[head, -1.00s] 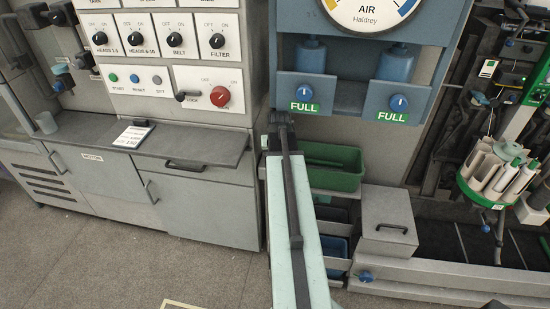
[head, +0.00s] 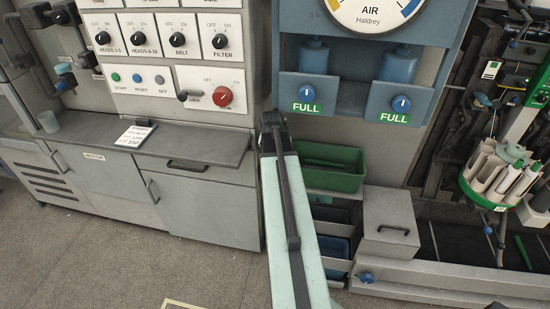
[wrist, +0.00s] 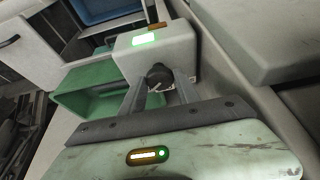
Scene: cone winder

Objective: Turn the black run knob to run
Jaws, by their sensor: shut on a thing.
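In the wrist view a small black knob (wrist: 159,75) with a pale mark sits on the front of a light grey box (wrist: 182,48). My gripper (wrist: 160,84) has its two grey fingers on either side of the knob, shut on it. A bright green lit patch (wrist: 146,40) shows on the box just beyond the knob. Any writing around the knob is too small to read. In the head view my arm reaches up to the panel's edge, and the knob is hidden there.
A green bin (head: 330,172) is right of my arm; it also shows in the wrist view (wrist: 95,88). A control panel with several black knobs and a red knob (head: 223,96) stands left, above a grey shelf (head: 190,146). A lidded grey box (head: 391,212) is lower right.

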